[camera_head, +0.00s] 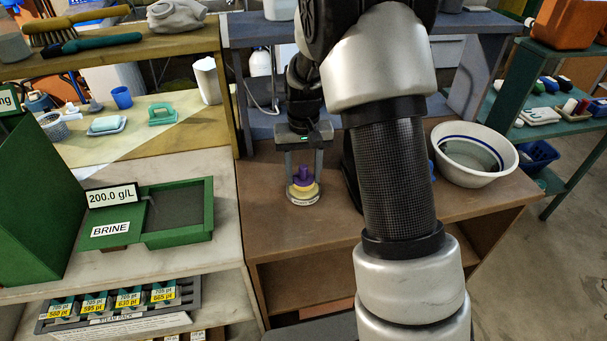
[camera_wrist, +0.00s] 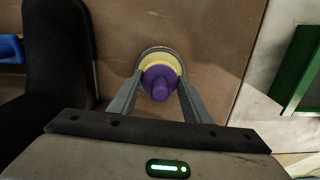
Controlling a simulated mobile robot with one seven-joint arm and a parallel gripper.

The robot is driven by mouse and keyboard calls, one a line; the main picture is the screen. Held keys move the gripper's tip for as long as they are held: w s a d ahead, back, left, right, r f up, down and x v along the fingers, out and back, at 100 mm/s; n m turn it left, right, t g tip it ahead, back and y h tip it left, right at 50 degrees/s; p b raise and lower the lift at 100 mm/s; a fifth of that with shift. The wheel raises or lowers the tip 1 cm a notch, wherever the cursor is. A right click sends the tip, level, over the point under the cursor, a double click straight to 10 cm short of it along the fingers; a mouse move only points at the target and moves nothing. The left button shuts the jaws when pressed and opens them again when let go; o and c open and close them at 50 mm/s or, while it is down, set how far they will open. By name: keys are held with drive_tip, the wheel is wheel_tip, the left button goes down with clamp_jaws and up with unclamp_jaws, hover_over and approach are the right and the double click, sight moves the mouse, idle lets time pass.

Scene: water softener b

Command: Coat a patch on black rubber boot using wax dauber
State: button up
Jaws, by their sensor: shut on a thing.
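The wax dauber has a purple knob (camera_head: 303,174) on a yellow pad, and it also shows in the wrist view (camera_wrist: 158,84). It sits upright on or just over a small round pale-rimmed tin (camera_head: 303,199) on the brown bench. My gripper (camera_head: 303,177) points down with its two fingers shut on the dauber's knob, one on each side; it also shows in the wrist view (camera_wrist: 158,92). The black rubber boot (camera_wrist: 58,55) lies to the left in the wrist view. In the head view my arm hides most of it; a dark edge (camera_head: 350,178) shows.
A white basin with a blue band (camera_head: 474,153) stands on the bench's right. A green brine tray (camera_head: 178,212) is on the pale counter at left. A blue thing (camera_wrist: 11,49) lies beyond the boot. The bench front is clear.

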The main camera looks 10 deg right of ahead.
sight(304, 166)
drive_tip(key=shift+r+p, duration=1.65)
drive_tip(key=shift+r, duration=1)
